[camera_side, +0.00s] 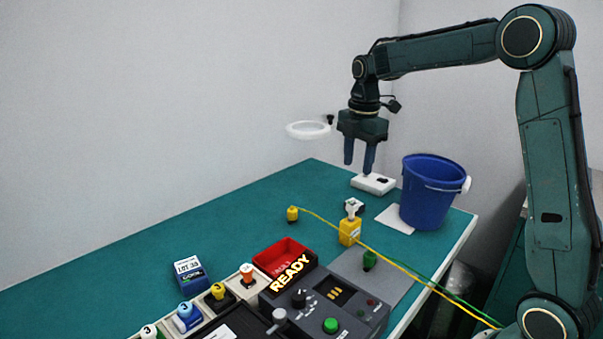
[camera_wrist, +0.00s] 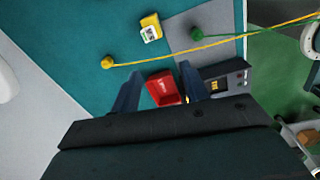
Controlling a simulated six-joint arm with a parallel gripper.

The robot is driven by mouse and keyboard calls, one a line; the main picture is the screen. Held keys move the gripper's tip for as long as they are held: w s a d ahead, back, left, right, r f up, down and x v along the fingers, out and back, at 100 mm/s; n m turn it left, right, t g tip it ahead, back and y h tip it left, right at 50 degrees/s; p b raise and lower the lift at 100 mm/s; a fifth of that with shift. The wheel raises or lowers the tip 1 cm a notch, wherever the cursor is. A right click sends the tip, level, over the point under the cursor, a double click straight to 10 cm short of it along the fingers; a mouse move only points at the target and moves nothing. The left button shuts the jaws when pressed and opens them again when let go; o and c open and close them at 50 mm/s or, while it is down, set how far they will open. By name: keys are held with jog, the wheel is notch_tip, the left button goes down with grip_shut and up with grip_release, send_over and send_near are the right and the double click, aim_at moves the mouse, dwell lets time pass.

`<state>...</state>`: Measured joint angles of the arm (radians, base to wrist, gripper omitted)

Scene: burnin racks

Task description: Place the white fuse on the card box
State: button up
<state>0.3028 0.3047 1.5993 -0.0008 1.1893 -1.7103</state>
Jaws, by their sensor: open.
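My gripper (camera_side: 358,166) is open and empty, high above the far part of the green table. Its two fingers also show in the wrist view (camera_wrist: 160,78), with nothing held between them. A small blue box with a white printed top (camera_side: 189,272), which looks like the card box, sits on the table at the left. A white-capped piece (camera_side: 148,331) stands at the near end of a row of coloured pieces, partly cut off by the frame. Another white piece (camera_side: 353,206) shows at the top of a yellow block (camera_side: 349,231). I cannot tell which is the white fuse.
A blue bucket (camera_side: 428,195) and a white device (camera_side: 373,184) are near my gripper. Yellow and green cables cross the right side.

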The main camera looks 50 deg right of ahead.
jog(key=s+a+r+m+t, duration=0.2)
jog(key=s+a+r+m, duration=0.3)
jog(key=s+a+m, duration=0.55)
jog(key=s+a+f+m+t, duration=0.1)
jog(key=s+m, duration=0.1)
jog(key=s, duration=0.5)
jog(key=s+a+f+m+t, duration=0.2)
jog(key=s+m, duration=0.1)
jog(key=s, duration=0.5)
jog(key=shift+m, duration=0.35)
jog(key=shift+w+f, duration=0.1)
